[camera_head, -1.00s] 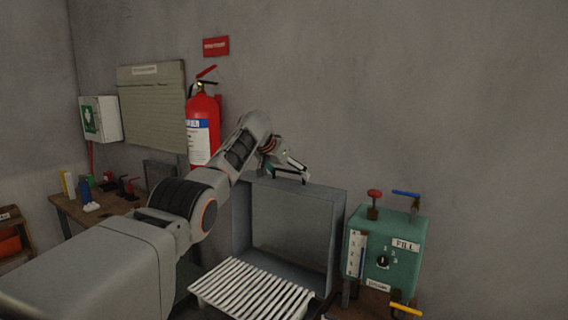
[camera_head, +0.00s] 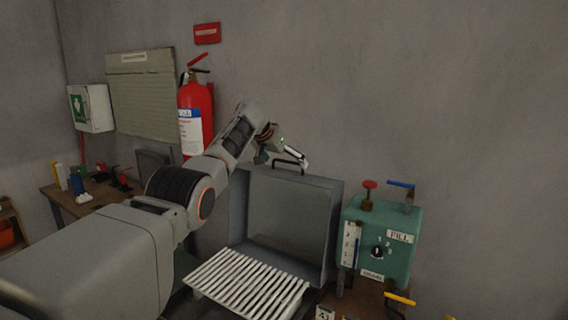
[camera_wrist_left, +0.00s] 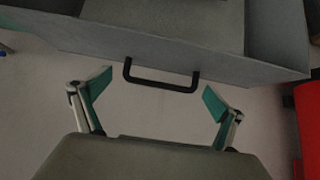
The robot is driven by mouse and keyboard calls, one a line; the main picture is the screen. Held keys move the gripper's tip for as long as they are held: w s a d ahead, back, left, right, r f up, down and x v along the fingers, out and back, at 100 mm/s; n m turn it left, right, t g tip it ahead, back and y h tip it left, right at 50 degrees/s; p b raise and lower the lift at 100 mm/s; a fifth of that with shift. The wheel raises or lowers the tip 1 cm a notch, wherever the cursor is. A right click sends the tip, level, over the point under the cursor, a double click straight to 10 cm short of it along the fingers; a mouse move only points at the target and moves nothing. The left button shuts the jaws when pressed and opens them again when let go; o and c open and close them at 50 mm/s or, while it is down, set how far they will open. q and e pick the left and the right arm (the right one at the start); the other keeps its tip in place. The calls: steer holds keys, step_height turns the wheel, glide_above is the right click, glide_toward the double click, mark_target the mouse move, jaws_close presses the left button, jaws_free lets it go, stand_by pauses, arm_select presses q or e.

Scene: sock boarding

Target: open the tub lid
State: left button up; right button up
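The tub lid (camera_head: 290,215) is a grey, shallow box-like cover that stands upright at the back of the tub, its hollow side facing me. A black bar handle (camera_head: 289,163) sits on its top edge. My left gripper (camera_head: 284,154) is at that handle, just above and behind the lid's edge. In the left wrist view the gripper (camera_wrist_left: 158,98) is open, with its green-padded fingers spread to either side of the handle (camera_wrist_left: 160,80), which is free between them. My right gripper is not in view.
A white slatted rack (camera_head: 247,283) lies in front of the lid. A green control box (camera_head: 382,243) with valves stands close on the right. A red fire extinguisher (camera_head: 191,125) hangs on the wall behind my left arm. A wooden bench (camera_head: 92,202) is at left.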

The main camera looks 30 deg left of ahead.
arm_select(q)
steer(key=shift+a+f, duration=0.1)
steer(key=v, duration=1.2)
stand_by(0.4)
